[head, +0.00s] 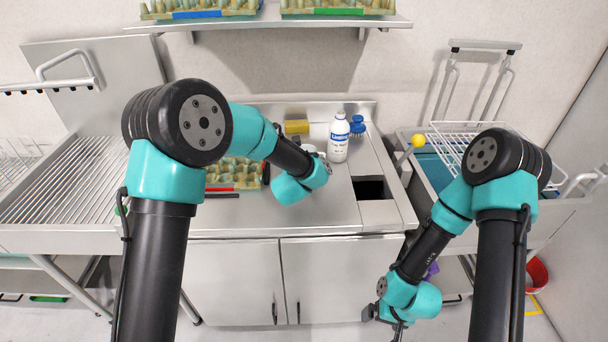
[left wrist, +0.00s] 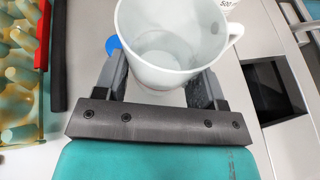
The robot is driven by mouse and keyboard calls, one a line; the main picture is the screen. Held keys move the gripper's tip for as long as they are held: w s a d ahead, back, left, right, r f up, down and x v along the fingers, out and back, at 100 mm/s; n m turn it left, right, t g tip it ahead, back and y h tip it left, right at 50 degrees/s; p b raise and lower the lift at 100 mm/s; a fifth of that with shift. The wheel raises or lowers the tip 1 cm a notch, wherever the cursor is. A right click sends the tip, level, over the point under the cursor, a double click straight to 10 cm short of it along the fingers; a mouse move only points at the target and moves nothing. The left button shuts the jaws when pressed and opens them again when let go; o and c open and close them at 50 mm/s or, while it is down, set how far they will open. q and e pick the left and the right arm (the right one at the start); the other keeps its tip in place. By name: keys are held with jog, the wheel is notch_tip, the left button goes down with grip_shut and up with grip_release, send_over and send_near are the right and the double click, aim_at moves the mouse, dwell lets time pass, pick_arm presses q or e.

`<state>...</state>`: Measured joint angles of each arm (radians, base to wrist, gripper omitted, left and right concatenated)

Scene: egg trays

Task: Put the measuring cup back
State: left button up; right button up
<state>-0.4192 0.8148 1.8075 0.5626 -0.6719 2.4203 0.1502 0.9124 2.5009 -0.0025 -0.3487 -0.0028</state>
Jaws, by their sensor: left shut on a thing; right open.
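The measuring cup (left wrist: 165,62) is white, with its handle to the right and its open mouth facing the camera in the left wrist view. It looks empty. My left gripper (left wrist: 161,84) is shut on the cup, with one finger on each side of its body. In the head view my left arm mostly hides the cup and the left gripper, over the steel counter (head: 325,205). My right gripper (head: 398,324) is open and empty, low in front of the right side of the counter.
A white bottle with a blue label (head: 339,140), a blue brush (head: 357,126) and a yellow sponge (head: 297,127) stand at the counter's back. A dark square opening (head: 370,188) is at right. An egg tray (head: 245,172) lies left of the left gripper.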

pick_arm(q)
jog(key=shift+w, duration=0.35)
jog(key=shift+f, duration=1.75)
jog(key=shift+f, duration=0.1)
jog(key=o, duration=1.2)
